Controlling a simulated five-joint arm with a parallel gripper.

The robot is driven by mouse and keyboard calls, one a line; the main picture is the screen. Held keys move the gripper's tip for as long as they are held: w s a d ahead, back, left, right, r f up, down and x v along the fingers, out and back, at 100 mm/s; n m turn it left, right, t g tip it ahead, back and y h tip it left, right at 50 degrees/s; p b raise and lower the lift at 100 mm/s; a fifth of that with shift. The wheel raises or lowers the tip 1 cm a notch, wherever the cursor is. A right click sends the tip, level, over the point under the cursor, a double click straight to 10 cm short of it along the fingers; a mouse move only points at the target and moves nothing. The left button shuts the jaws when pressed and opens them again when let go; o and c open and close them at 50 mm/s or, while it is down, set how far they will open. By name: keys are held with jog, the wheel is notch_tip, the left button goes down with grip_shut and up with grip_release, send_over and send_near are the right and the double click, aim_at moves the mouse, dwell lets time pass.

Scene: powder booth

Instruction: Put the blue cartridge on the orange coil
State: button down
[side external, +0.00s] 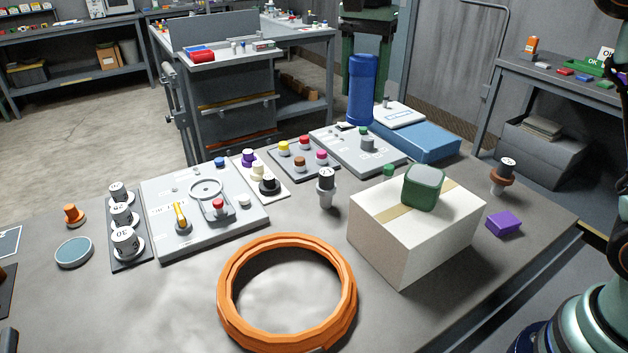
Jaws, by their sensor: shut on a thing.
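The orange coil (343,318) is a large ring lying flat at the front middle of the table. Its centre is empty and shows bare tabletop. The cartridge and the coil are well apart.
A white carton (373,242) with a green rounded block (424,187) on top stands right of the coil. A grey panel (160,190) with fittings lies behind it. A blue box (425,142) lies near the cartridge. A purple block (504,223) lies at the right. The front left is fairly clear.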

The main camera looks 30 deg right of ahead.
jog(key=s+a+r+n, duration=0.1)
jog(key=s+a+n, duration=0.25)
jog(key=a, duration=0.95)
jog(key=r+n, duration=0.1)
jog(key=n, duration=0.1)
send_over(286, 276)
notch_tip(286, 276, down, 20)
jog(key=shift+r, duration=0.2)
jog(key=shift+f, duration=0.1)
jog(key=shift+c, duration=1)
grip_release()
